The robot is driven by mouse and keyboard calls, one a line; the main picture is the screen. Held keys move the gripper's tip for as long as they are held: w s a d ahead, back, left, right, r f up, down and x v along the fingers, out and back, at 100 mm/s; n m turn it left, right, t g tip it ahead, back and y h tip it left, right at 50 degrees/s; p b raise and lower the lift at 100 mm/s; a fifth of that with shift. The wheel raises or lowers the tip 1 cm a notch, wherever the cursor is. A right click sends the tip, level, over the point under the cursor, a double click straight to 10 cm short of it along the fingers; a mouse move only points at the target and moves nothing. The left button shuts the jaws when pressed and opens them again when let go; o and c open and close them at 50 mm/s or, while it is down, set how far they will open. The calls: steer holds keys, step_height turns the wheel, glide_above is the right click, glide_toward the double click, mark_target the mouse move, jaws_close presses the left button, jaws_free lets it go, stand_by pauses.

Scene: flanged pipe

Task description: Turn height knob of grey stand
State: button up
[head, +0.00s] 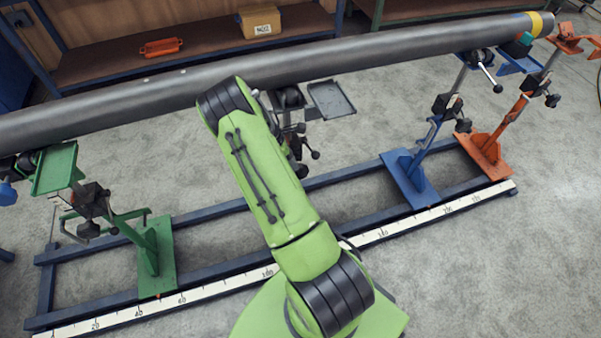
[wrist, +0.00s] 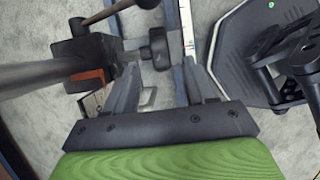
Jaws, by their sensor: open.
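The grey stand stands under the long pipe, behind my arm in the head view; its grey tray (head: 332,98) and dark knobs (head: 313,154) show beside the arm, and the arm hides much of its post. In the wrist view, the stand's grey post (wrist: 35,77) enters a black clamp block (wrist: 88,55) at the left. A round black knob (wrist: 158,47) sticks out from the block towards the right. My gripper (wrist: 162,68) is open, with the knob between or just beyond its fingertips; I cannot tell whether a finger touches it. The gripper is hidden in the head view.
The grey pipe (head: 400,50) spans above the stands. A green stand (head: 158,255) is at left; blue (head: 410,180) and orange (head: 483,152) stands are at right. A blue rail frame with a white scale (head: 400,228) lies on the floor.

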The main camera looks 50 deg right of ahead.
mark_target(300, 172)
steer(key=b+x, duration=0.2)
steer(key=x, duration=0.8)
steer(key=c, duration=0.9)
steer(key=shift+d+t+y, duration=0.1)
steer(key=shift+t+y, duration=0.3)
steer(key=shift+y, duration=0.4)
steer(key=shift+c, duration=0.3)
steer(key=shift+f+t+y+b, duration=0.2)
steer(key=shift+t+y+b, duration=0.25)
steer(key=shift+y, duration=0.45)
steer(key=shift+r, duration=0.1)
